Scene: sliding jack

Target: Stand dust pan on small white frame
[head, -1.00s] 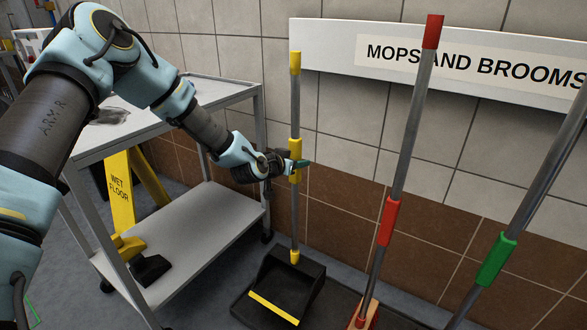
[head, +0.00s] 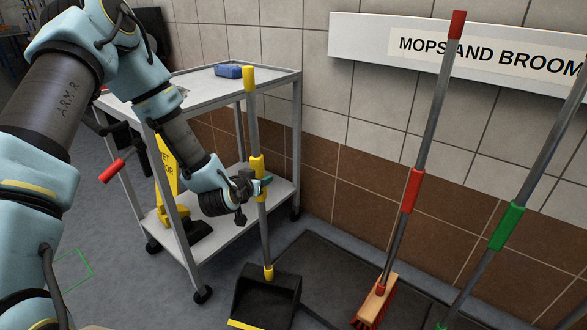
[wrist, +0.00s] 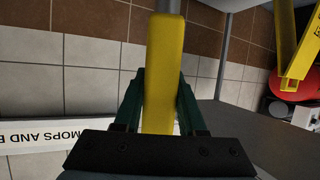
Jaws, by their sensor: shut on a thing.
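The dust pan (head: 266,295) has a black scoop with a yellow lip and a long grey handle with yellow sleeves. My gripper (head: 262,181) is shut on the yellow sleeve midway up the handle. In the wrist view, the green fingers (wrist: 160,105) sit on both sides of the yellow sleeve (wrist: 164,65). The handle is nearly upright, tilted slightly. The scoop is low by the mat's left edge; I cannot tell whether it touches the floor. A thin green square outline (head: 86,262) lies on the floor at lower left; no white frame is clear.
A grey cart (head: 235,225) with a blue item (head: 228,71) on top stands behind my gripper. A dark mat (head: 345,270), a red broom (head: 412,190) and a green-gripped pole (head: 507,226) are right. Grey floor is open at left.

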